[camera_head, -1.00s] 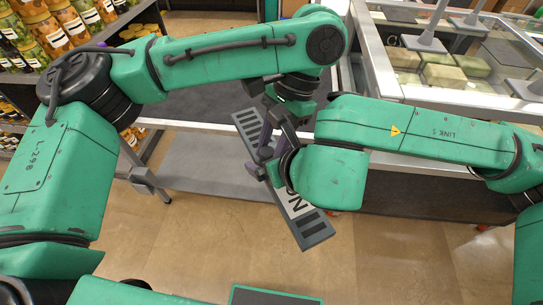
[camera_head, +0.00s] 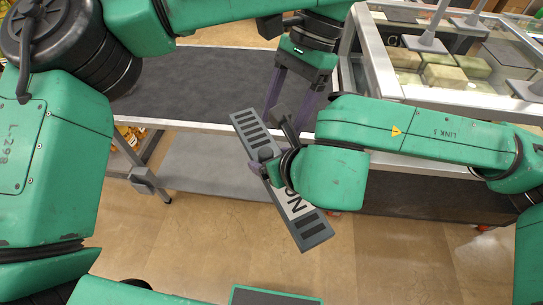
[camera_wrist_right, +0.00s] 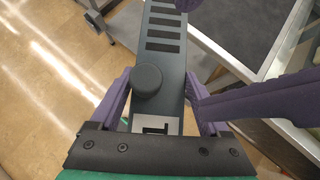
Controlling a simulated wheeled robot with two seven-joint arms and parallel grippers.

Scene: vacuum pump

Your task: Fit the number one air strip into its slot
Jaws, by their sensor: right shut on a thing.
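The air strip (camera_head: 314,232) is a long grey bar with dark slots at both ends and a white label with black letters. It hangs tilted in front of the table. My right gripper (camera_head: 271,172) is shut on its middle. In the right wrist view the strip (camera_wrist_right: 163,35) lies between my right fingers (camera_wrist_right: 160,103), with a round dark knob and part of a black mark on white. My left gripper (camera_head: 288,103) is open and empty, its purple fingers pointing down just behind and above the strip. I cannot make out the strip's slot.
A table with a dark mat (camera_head: 215,85) and pale front edge stands behind the strip, its left part clear. A glass-topped case (camera_head: 450,75) with pale blocks is at the right. Shelf goods show at the far left. Tiled floor (camera_head: 205,235) lies below.

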